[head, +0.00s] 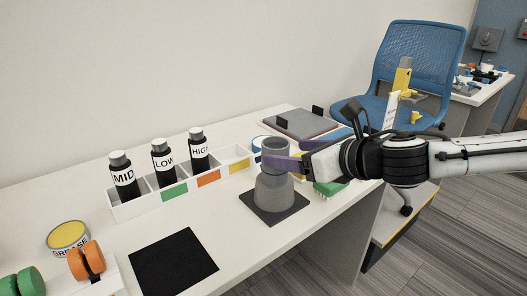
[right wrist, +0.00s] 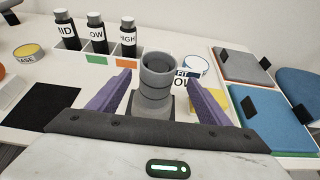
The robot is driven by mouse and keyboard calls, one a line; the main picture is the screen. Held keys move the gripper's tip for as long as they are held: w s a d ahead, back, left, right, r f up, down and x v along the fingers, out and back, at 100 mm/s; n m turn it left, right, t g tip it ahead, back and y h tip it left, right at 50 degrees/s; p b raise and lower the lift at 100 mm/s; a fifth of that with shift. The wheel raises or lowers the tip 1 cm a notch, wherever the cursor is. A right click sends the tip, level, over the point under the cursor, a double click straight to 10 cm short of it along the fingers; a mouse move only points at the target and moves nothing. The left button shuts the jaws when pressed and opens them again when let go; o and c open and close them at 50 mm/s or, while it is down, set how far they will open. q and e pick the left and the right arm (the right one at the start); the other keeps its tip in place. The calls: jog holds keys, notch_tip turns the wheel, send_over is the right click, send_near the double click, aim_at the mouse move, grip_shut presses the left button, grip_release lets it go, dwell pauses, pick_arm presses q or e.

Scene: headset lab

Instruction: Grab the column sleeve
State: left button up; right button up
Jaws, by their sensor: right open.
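The column sleeve (head: 274,155) is a grey hollow cylinder standing upright on a wider grey base (head: 272,194) with a dark square plate. It also shows in the right wrist view (right wrist: 157,85), between the two purple fingers. My right gripper (head: 285,164) is open, its fingers on either side of the sleeve. In the right wrist view a gap shows on each side between the sleeve and the fingers (right wrist: 158,95). My left gripper is not in view.
A white rack (head: 125,210) behind holds black bottles marked MID, LOW and HIGH. A black square mat (head: 174,262) and a grease tin (head: 68,236) lie to the left. A grey-topped tray (head: 300,123) and a green brush-like piece (head: 330,187) are near the arm.

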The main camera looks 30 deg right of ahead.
aim_at(265, 151)
jog(key=shift+w+a+f+p, duration=0.1)
jog(key=shift+w+p, duration=0.2)
jog(key=shift+w, duration=0.15)
jog(key=shift+p+x, duration=0.35)
jog(key=shift+x, duration=4)
jog(key=shift+s+a, duration=0.1)
jog(key=shift+a, duration=0.05)
jog(key=c, duration=1.1)
jog(key=shift+c, duration=0.2)
